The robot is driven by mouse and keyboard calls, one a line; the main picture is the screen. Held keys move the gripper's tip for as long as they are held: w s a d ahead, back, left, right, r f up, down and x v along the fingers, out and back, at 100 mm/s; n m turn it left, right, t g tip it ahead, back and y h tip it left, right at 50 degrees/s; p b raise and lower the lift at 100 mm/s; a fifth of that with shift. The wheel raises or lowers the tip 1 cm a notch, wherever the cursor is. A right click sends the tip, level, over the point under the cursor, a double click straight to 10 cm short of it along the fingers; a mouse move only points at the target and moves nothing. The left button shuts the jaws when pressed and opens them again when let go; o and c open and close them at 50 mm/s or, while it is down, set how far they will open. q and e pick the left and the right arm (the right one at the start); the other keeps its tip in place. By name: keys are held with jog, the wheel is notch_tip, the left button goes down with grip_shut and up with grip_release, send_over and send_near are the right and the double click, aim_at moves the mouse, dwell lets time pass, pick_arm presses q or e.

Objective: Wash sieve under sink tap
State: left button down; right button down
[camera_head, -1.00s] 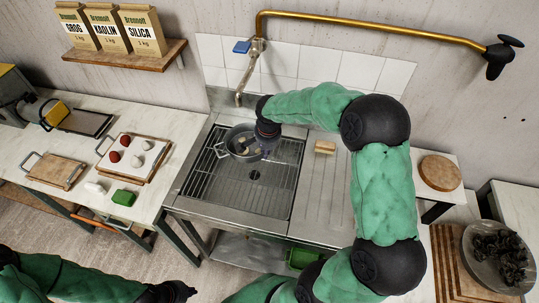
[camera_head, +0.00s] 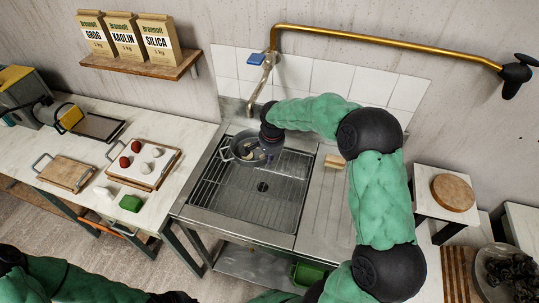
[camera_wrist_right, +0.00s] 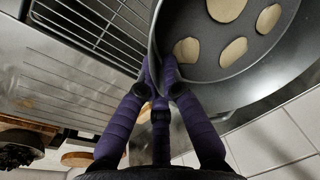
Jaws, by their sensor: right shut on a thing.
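The sieve (camera_head: 240,155), a round grey pan-like vessel with a loop handle, is over the back left of the sink (camera_head: 240,205). Several flat pale pieces lie in it, clear in the right wrist view (camera_wrist_right: 245,73). My right gripper (camera_head: 268,147) is shut on its rim; the purple fingers (camera_wrist_right: 163,72) meet there. The tap (camera_head: 262,80) has its spout end just behind and above the sieve. I see no water stream. My left gripper (camera_head: 175,297) is at the bottom edge, partly cut off; its fingers are unclear.
A brass pipe (camera_head: 390,43) runs along the wall to a black valve handle (camera_head: 515,75). A small tan block (camera_head: 333,161) lies on the drainboard right of the basin. The left table holds a tray (camera_head: 145,180) with red and white lumps and a green block (camera_head: 131,203).

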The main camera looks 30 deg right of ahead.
pick_arm(q)
jog(key=w+d+r+m+t, duration=0.2)
jog(key=w+d+r, duration=0.15)
jog(key=w, duration=0.55)
jog(key=w+d+r+m+t, duration=0.1)
jog(key=w+d+r, duration=0.25)
jog(key=w, duration=0.55)
jog(key=w+d+r+m+t+h, duration=0.1)
jog(key=w+d+r+m+t, duration=0.1)
jog(key=w+d+r, duration=0.5)
jog(key=w+d+r+m+t+h, duration=0.15)
jog(key=w+d+r, duration=0.3)
jog(key=r, duration=0.55)
jog(key=w+d+r+m+t+h, duration=0.1)
jog(key=d+r+m, duration=0.1)
jog(key=d+r, duration=0.6)
jog(key=w+d+r+m+t+h, duration=0.15)
jog(key=d+r, duration=0.25)
jog(key=r, duration=0.8)
jog(key=s+d+r+m+h, duration=0.1)
jog(key=d+r, duration=0.3)
jog(key=r, duration=0.6)
jog(key=s+d+r+m+h, duration=0.1)
jog(key=s+d+r, duration=0.3)
jog(key=r, duration=0.6)
jog(key=shift+r+h, duration=0.3)
jog(key=shift+d, duration=0.1)
